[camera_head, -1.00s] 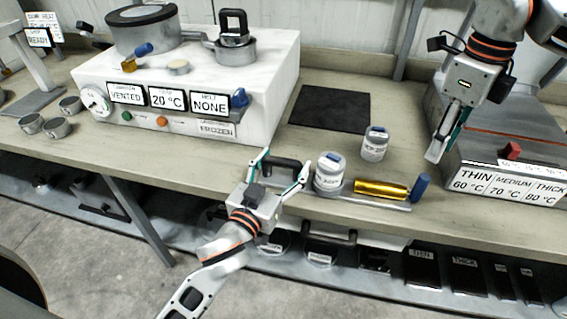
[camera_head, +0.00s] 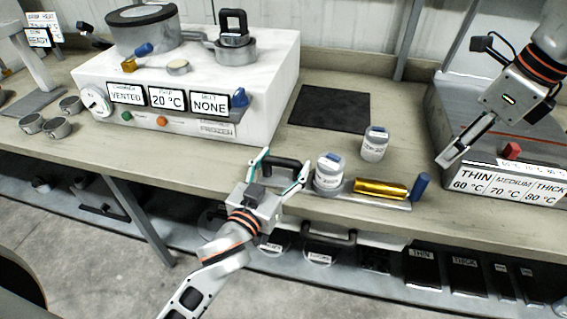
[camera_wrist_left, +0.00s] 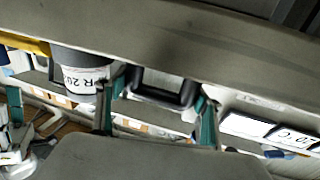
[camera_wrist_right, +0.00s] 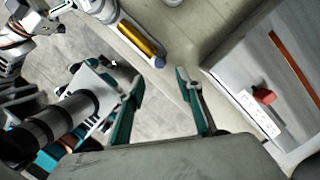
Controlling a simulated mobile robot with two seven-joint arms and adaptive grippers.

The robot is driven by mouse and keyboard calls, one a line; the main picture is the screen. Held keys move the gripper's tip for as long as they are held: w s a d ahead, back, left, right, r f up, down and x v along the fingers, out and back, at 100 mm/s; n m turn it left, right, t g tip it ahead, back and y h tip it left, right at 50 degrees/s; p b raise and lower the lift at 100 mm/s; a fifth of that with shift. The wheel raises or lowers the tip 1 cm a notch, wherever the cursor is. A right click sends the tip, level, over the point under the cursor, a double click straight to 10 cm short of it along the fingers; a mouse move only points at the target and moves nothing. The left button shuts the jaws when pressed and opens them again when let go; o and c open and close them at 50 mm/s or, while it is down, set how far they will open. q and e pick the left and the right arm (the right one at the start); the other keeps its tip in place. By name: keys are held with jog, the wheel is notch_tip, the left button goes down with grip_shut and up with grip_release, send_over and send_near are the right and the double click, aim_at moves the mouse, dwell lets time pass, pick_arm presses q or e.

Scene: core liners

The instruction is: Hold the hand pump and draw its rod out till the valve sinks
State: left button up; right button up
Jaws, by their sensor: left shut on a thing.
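The hand pump appears as a gold barrel (camera_head: 381,189) lying on a pale base plate (camera_head: 400,205) at the front edge of the bench, with a blue handle (camera_head: 421,186) at its right end. The barrel and blue handle also show in the right wrist view (camera_wrist_right: 138,38). My left gripper (camera_head: 279,176) is shut on a black D-shaped handle (camera_head: 283,163) at the plate's left end, its fingers at either side of it. In the left wrist view the black handle (camera_wrist_left: 160,88) sits between the fingers. My right gripper (camera_wrist_right: 160,82) is open and empty, right of the blue handle. I cannot identify the valve.
A labelled jar (camera_head: 328,172) stands between the black handle and the barrel; another jar (camera_head: 375,144) stands behind. A white chamber unit (camera_head: 270,110) is at left, a dark mat (camera_head: 330,108) behind. A grey unit with a thin/medium/thick label (camera_head: 510,185) is at right.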

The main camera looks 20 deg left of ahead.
aim_at(425, 176)
jog(key=shift+t+y, duration=0.6)
jog(key=shift+s+d+f+x, duration=0.1)
jog(key=shift+s+x, duration=0.05)
jog(key=shift+x, duration=1.55)
jog(key=shift+s+d+f+x, duration=0.1)
jog(key=shift+s+d+x, duration=0.05)
jog(key=shift+x, duration=1.55)
jog(key=shift+s+d+f+x, duration=0.1)
jog(key=shift+s+x, duration=0.1)
jog(key=shift+x, duration=1.5)
jog(key=shift+c, duration=0.4)
grip_shut()
